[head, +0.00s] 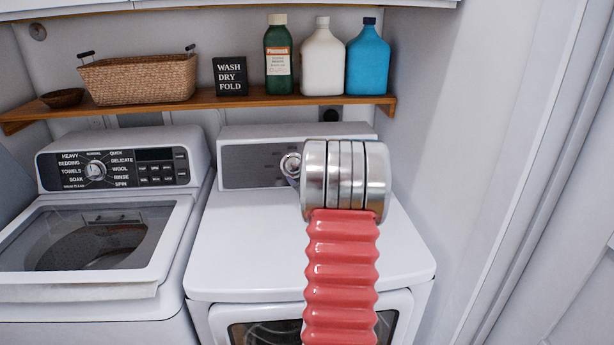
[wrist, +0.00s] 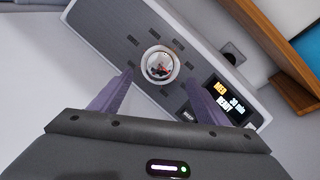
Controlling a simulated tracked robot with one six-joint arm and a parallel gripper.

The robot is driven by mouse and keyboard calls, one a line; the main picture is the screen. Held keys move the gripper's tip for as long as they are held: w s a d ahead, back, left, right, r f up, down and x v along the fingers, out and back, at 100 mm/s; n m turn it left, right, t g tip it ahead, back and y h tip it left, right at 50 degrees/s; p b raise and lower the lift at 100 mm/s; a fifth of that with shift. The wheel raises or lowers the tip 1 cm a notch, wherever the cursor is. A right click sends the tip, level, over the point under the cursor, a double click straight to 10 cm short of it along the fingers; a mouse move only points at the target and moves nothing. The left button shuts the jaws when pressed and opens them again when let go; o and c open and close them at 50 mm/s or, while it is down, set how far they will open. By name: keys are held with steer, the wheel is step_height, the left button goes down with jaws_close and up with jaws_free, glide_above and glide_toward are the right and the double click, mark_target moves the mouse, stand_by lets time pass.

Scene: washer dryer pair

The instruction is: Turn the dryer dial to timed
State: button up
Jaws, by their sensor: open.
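The dryer (head: 250,245) is the white machine on the right in the head view, with a grey control panel (head: 240,165) at its back. Its round silver dial (head: 291,165) shows just left of my arm. In the wrist view the dial (wrist: 160,64) is ringed by small dark labels too blurred to read, and its pointer position cannot be told. My gripper (wrist: 160,79) is open, its two purple fingers pointing at the panel on either side of the dial's lower part. Whether they touch it cannot be told. In the head view my arm hides the gripper.
The washer (head: 100,220) stands left of the dryer. A wooden shelf (head: 230,101) above holds a basket (head: 140,80), a sign and several bottles. A wall rises close on the right.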

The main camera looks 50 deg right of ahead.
steer(key=shift+v, duration=1.9)
